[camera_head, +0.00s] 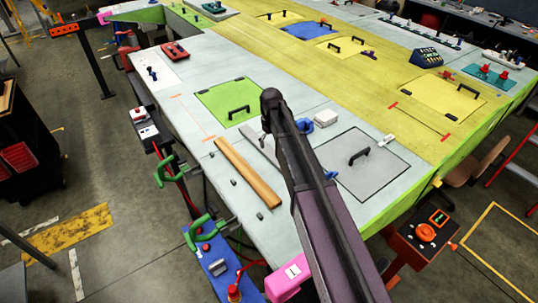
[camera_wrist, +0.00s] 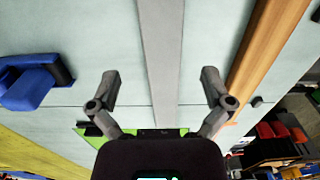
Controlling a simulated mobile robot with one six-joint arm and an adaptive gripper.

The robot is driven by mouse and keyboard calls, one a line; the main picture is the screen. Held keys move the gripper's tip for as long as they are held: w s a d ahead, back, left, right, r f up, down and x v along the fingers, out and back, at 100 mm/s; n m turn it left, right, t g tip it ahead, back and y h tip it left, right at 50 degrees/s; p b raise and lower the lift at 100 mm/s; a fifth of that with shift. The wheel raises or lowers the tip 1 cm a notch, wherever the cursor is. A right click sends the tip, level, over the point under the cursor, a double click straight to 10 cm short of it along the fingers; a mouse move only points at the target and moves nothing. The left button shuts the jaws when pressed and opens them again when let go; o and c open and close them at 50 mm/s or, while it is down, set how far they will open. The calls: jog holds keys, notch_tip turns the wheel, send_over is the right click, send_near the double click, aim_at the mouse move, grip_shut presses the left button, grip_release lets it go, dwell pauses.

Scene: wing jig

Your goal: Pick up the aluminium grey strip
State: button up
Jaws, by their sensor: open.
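The aluminium grey strip (camera_wrist: 163,60) runs down the middle of the wrist view, lying flat on the pale wing surface. In the head view a short length of the strip (camera_head: 258,145) shows between the wooden bar and my arm; my arm hides part of it. My gripper (camera_wrist: 162,88) is open, with one finger on each side of the strip and nothing held. In the head view my gripper (camera_head: 266,132) is over the strip near the green panel. I cannot tell its exact height above the surface.
A wooden bar (camera_head: 248,172) lies beside the strip; it also shows in the wrist view (camera_wrist: 265,45). A blue clamp-like object (camera_wrist: 32,84) is on the strip's other side. A green panel (camera_head: 232,101) and a grey panel (camera_head: 362,170), both with black handles, are nearby. Green clamps (camera_head: 172,170) grip the edge.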

aim_at(270, 152)
jog(key=shift+a+f+b, duration=0.15)
jog(key=shift+f+b, duration=2.4)
jog(key=shift+f, duration=0.1)
jog(key=c, duration=1.3)
